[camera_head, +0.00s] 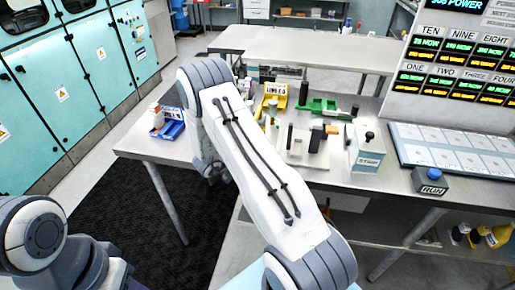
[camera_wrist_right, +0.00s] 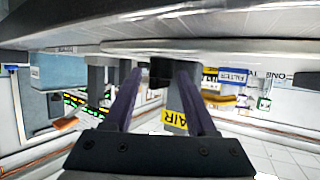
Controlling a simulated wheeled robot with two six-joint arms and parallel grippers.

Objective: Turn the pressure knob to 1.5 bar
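In the right wrist view, a small black knob-like piece (camera_wrist_right: 162,72) sits between the two dark fingertips of my right gripper (camera_wrist_right: 161,80). The fingers are apart, with a narrow gap seen on each side of the piece. I cannot tell whether it is the pressure knob, and no pressure reading is legible. A yellow AIR label (camera_wrist_right: 176,120) shows on a grey part between the fingers. In the head view my right arm covers the middle of the table, and its gripper is hidden. My left arm shows at the lower left; its gripper is out of frame.
The steel table (camera_head: 329,181) holds a blue bin (camera_head: 171,130), a yellow bin (camera_head: 273,97), a green tool (camera_head: 323,108), a STAMP press (camera_head: 368,150) and a RUN button box (camera_head: 431,182). A display panel (camera_head: 452,65) stands at the right. Teal cabinets (camera_head: 50,100) line the left.

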